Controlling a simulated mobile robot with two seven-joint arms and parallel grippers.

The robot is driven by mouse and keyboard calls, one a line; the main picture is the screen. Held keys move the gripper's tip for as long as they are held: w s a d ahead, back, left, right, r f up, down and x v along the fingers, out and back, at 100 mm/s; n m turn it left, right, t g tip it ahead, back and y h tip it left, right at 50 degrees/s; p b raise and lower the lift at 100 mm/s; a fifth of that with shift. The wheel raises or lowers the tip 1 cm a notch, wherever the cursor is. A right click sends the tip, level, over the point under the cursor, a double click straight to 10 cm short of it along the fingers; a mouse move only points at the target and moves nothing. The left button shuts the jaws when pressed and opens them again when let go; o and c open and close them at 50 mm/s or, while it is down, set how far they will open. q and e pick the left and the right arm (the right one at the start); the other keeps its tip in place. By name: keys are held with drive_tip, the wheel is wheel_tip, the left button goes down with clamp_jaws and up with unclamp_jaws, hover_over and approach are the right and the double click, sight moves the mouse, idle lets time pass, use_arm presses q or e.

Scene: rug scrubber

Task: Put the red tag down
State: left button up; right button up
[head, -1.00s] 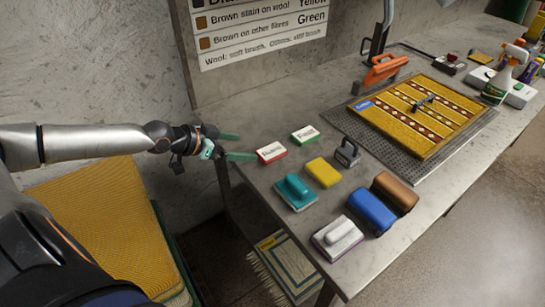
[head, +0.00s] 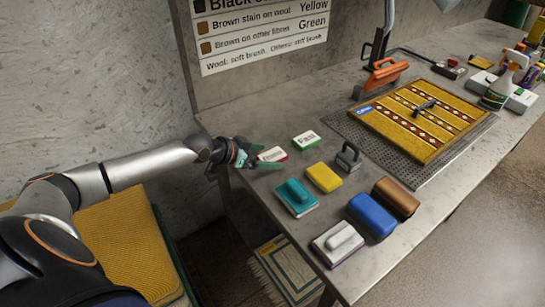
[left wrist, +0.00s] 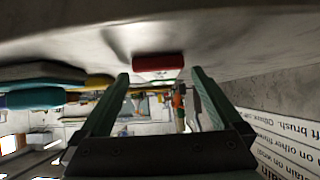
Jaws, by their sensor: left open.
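The red tag (head: 274,154), a white-faced block with a red edge, lies on the bench top near its left end. In the left wrist view, which is upside down, its red side (left wrist: 158,63) shows between and just past my fingertips. My left gripper (head: 258,155) is open at the tag's left side, its green fingers spread; in the left wrist view the open jaws (left wrist: 160,76) have a gap on both sides of the tag. I cannot tell exactly how far the tips reach along it. My right gripper is out of view.
A green-edged tag (head: 306,140) lies to the right. A teal brush (head: 296,196), yellow block (head: 323,178), grey-handled tool (head: 348,158), blue block (head: 371,216), brown block (head: 396,197) and white brush (head: 338,243) stand nearby. A patterned rug (head: 420,118) lies on a dark grid.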

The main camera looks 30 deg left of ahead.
use_arm(q)
drive_tip(key=shift+w+d+f, duration=0.1)
drive_tip(key=shift+w+f, duration=0.05)
drive_tip(key=shift+w, duration=0.05)
drive_tip(key=shift+c, duration=0.2)
drive_tip(key=c, duration=1.3)
